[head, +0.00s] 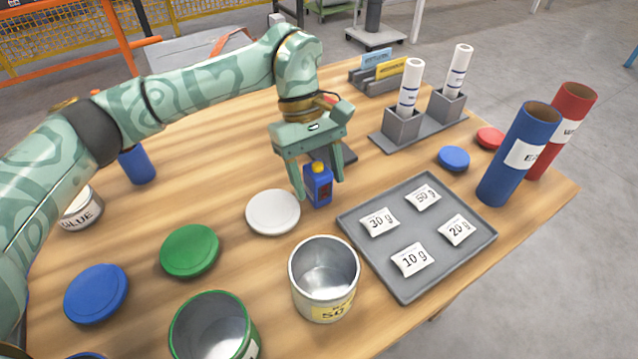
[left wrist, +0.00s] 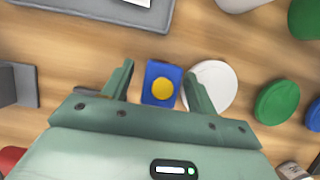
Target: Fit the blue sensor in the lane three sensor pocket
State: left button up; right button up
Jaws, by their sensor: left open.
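A small blue box with a yellow round top (head: 319,186), the only thing here that looks like the blue sensor, stands upright on the wooden table. My left gripper (head: 318,183) is open above it, pointing down, with one finger on each side of the box. No lane three sensor pocket can be made out in either view. My right gripper is not in view.
A white lid (head: 273,212) lies just left of the box, and an open metal tin (head: 324,279) stands in front. A grey tray (head: 409,289) with labelled packets is at right. Grey holders (head: 402,128) with white tubes stand behind. Blue (head: 512,165) and red tubes stand far right.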

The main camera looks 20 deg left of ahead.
pick_arm(q)
jog(key=shift+r, duration=0.15)
jog(key=c, duration=1.2)
